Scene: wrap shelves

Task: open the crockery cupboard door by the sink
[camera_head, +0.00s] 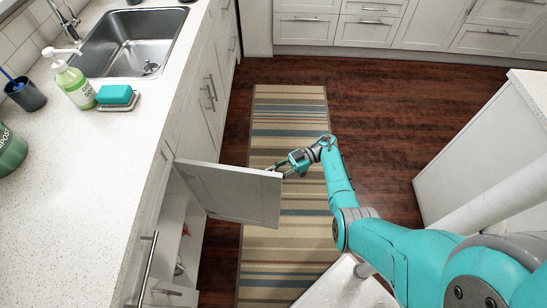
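The white cupboard door (229,193) by the sink stands swung wide out from the counter front, over the floor. Its inner face shows; its outer face and any handle on it are hidden. Inside the open cupboard (186,243), pale shelving and a few small items partly show below the counter. My gripper (283,170) is at the free, outer end of the door, by its upper corner and on the far side. The fingers are small and partly hidden by the door, so I cannot tell whether they grip it or only touch it.
A steel sink (128,42), a green soap bottle (75,86) and a teal sponge (115,95) are on the left counter. A striped rug (290,110) lies on the dark wood floor (385,125). A white island (490,150) stands right.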

